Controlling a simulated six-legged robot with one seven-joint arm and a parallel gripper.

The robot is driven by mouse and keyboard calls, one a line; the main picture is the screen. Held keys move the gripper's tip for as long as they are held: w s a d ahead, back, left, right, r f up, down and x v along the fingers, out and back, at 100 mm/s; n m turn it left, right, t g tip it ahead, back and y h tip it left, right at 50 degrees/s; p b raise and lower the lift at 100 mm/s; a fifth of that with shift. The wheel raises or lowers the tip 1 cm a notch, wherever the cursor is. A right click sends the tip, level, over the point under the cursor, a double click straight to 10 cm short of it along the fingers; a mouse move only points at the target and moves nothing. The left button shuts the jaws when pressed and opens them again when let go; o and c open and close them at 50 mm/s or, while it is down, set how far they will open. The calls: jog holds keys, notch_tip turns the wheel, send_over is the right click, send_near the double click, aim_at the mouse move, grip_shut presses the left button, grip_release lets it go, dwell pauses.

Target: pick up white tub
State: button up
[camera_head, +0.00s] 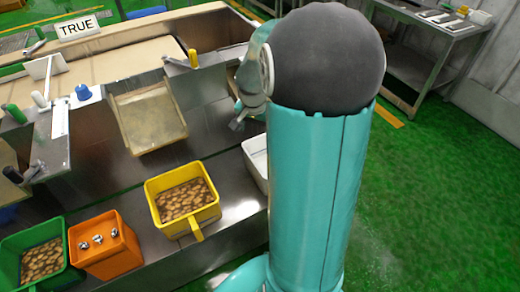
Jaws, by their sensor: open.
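The white tub (256,160) stands on the metal bench, right of the yellow tub. My teal arm covers most of it, so only its left part shows. My gripper (241,116) is partly visible at the left side of my arm, above and behind the white tub in the picture. It is open and looks apart from the tub. Most of the gripper is hidden by my arm.
A yellow tub (157,206) and a green tub (19,247) hold brown pieces. An orange box (129,258) with metal knobs stands between them. A tan tray (148,120) sits behind. A metal table (428,72) stands at the back right; green floor is clear at right.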

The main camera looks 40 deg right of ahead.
jog(key=s+d+f+m, duration=0.2)
jog(key=d+f, duration=0.3)
jog(key=f, duration=0.4)
jog(key=s+d+f+m+y, duration=0.1)
jog(key=s+d+f+m, duration=0.1)
jog(key=d+f, duration=0.3)
jog(key=s+d+f+m+g+y, duration=0.1)
jog(key=d+f+m, duration=0.3)
jog(key=f, duration=1)
jog(key=shift+s+d+f, duration=0.1)
jog(key=shift+s+d, duration=0.3)
jog(key=shift+d, duration=0.05)
jog(key=shift+a+f, duration=0.1)
jog(key=shift+f, duration=2.95)
jog(key=shift+c, duration=0.5)
jog(key=c, duration=1.4)
